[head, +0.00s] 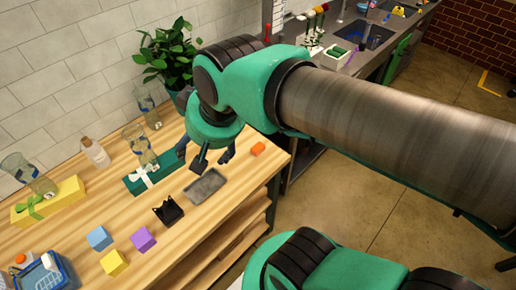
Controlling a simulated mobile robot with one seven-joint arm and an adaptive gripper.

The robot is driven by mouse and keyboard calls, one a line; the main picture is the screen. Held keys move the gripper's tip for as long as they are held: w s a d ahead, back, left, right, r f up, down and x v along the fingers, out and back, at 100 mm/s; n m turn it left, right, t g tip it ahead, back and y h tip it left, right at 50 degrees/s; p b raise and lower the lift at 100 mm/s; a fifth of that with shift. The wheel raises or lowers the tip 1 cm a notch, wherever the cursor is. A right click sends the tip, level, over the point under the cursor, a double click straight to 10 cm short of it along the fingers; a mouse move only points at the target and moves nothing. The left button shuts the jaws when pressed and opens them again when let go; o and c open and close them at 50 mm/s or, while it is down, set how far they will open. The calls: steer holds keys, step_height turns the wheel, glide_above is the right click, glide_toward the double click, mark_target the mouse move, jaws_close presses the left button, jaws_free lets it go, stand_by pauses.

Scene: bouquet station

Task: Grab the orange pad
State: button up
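The orange pad (258,149) is a small orange block lying on the wooden table (200,229) near its right edge. My gripper (213,161) points down over the table to the left of the orange pad. Its dark fingers are spread apart with nothing visible between them. It is just behind a grey tray (206,187) and apart from the pad. How high the fingertips are above the table is hard to tell.
A green box with a white ribbon (150,178) lies left of my gripper. A black cat-eared holder (168,210) and purple (143,239), blue (99,238) and yellow (114,262) blocks stand nearer. A potted plant (170,55) is behind. The tabletop around the pad is clear.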

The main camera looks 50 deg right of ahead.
steer(key=w+d+f+m+g+p, duration=0.1)
steer(key=w+d+f+m+p, duration=0.1)
steer(key=w+d+f+m, duration=0.4)
steer(key=w+d+f+m+p, duration=0.2)
steer(key=w+d+m, duration=0.2)
steer(key=d+m, duration=0.5)
steer(key=s+d+f+m+g+p, duration=0.1)
steer(key=d+f+m+p, duration=0.3)
steer(key=d+f+m, duration=1)
steer(key=s+d+m, duration=0.1)
steer(key=m, duration=0.3)
steer(key=shift+s+f, duration=0.25)
steer(key=shift+a+f, duration=0.1)
steer(key=shift+f, duration=0.05)
steer(key=b, duration=0.3)
glide_above(261, 149)
steer(key=shift+f, duration=4)
steer(key=shift+f, duration=0.1)
